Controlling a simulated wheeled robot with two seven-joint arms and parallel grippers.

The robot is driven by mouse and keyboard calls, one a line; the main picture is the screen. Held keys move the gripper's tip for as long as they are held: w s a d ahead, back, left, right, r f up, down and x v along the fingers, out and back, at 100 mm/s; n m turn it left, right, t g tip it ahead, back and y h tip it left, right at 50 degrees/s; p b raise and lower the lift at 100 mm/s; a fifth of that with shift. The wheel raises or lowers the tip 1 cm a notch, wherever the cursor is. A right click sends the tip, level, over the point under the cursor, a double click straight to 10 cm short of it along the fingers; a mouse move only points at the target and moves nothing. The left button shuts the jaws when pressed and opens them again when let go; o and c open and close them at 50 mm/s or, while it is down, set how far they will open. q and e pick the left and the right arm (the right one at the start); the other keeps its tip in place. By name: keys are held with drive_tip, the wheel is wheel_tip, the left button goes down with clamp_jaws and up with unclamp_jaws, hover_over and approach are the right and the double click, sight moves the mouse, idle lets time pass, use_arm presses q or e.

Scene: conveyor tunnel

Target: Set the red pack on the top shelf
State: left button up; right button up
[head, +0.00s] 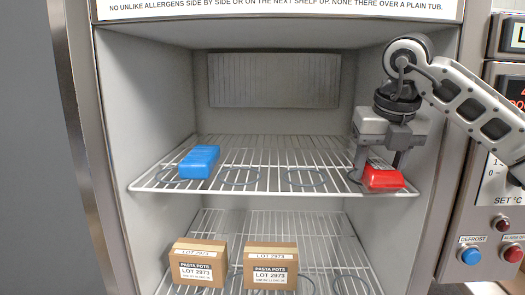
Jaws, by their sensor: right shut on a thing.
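The red pack (385,179) is at the front right end of the top wire shelf (270,192), close to the cabinet's right wall. My right gripper (378,166) points down from above and is shut on the red pack, with a finger on each side of it. I cannot tell whether the pack's underside touches the wires. My left gripper is not in view.
A blue pack (199,161) lies on the top shelf at the left. Empty ring marks (240,177) show on the shelf's middle, which is clear. Two brown cartons (198,265) stand on the lower shelf. A sign (280,8) runs above the opening.

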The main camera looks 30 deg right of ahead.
drive_tip(key=w+a, duration=0.2)
drive_tip(key=w, duration=0.1)
drive_tip(key=w+a, duration=0.3)
drive_tip(key=w, duration=0.1)
drive_tip(key=w+a, duration=0.3)
drive_tip(key=w, duration=0.1)
drive_tip(key=shift+w+r+p, duration=0.15)
drive_tip(key=shift+p, duration=0.15)
drive_tip(key=shift+w+a, duration=0.3)
drive_tip(key=shift+w, duration=0.1)
drive_tip(key=shift+w+a+p, duration=0.45)
drive_tip(key=shift+w+a, duration=0.35)
drive_tip(key=shift+w, duration=0.3)
drive_tip(key=shift+w+f, duration=0.1)
drive_tip(key=shift+f, duration=0.45)
drive_tip(key=shift+d+f, duration=0.15)
drive_tip(key=shift+f, duration=0.1)
drive_tip(key=o, duration=1.2)
drive_tip(key=shift+f, duration=0.15)
